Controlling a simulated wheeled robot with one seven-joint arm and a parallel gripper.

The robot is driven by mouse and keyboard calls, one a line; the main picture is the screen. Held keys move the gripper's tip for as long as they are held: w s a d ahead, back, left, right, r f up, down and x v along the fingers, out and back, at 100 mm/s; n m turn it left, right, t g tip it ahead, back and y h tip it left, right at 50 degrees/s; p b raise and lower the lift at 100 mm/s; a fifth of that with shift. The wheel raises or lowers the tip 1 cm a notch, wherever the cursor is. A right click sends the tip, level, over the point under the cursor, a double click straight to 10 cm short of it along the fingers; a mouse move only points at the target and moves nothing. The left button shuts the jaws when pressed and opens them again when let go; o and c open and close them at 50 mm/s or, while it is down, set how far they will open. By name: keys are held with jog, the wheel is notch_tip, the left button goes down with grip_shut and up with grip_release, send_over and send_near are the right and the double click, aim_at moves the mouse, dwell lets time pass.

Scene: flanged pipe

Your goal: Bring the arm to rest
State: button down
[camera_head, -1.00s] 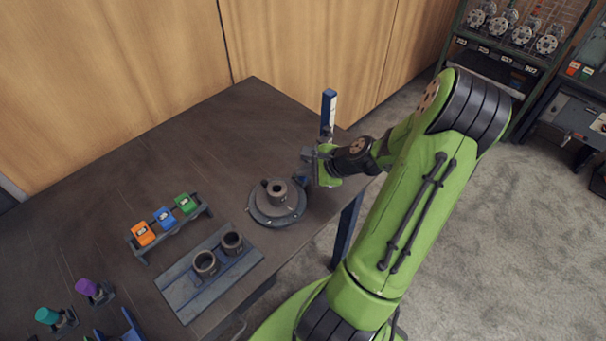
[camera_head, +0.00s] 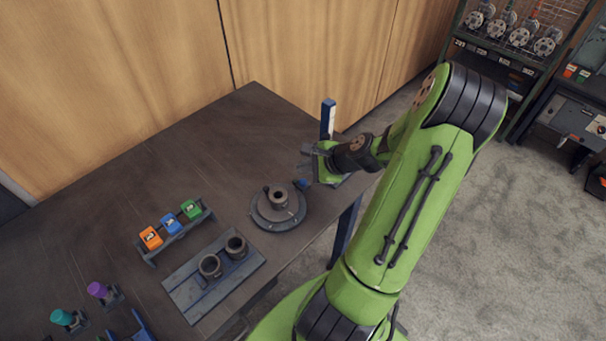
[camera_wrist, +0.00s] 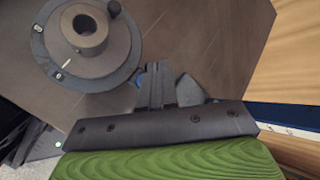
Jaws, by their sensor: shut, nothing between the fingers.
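My gripper (camera_head: 306,162) is at the end of the green arm (camera_head: 408,200), over the right part of the dark table. It shows shut and empty in the wrist view (camera_wrist: 172,84), with its fingers close together. The round flanged pipe fixture (camera_head: 278,207) stands on the table just left of and nearer than my gripper in the head view. In the wrist view the flanged pipe (camera_wrist: 86,38) is at upper left, apart from the fingers, with its bore facing up.
A blue post (camera_head: 327,118) stands at the table's edge close behind my gripper. A plate (camera_head: 213,277) with two sockets and a rack of orange, blue and green blocks (camera_head: 172,229) are to the left. The table's back area (camera_head: 230,130) is clear. A wooden wall (camera_head: 300,50) stands behind.

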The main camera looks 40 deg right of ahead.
notch_tip(320, 180, up, 3)
jog(key=shift+r+p, duration=0.15)
jog(key=shift+p, duration=1)
jog(key=shift+f, duration=0.2)
jog(key=s+a+r+n+g+h, duration=0.1)
jog(key=a+r+n+g, duration=0.1)
jog(key=a+r+n, duration=0.4)
jog(key=a+r+n+g, duration=0.2)
jog(key=a+r+n, duration=0.1)
jog(key=a+n, duration=0.45)
jog(key=s+a+r+n, duration=0.4)
jog(key=s+n, duration=0.1)
jog(key=s, duration=0.1)
jog(key=s+a+r+n+h, duration=0.1)
jog(key=s+a+r+n, duration=0.4)
jog(key=s+n, duration=0.1)
jog(key=shift+s+a+r+t, duration=0.15)
jog(key=shift+s+a+t, duration=0.15)
jog(key=shift+s, duration=0.5)
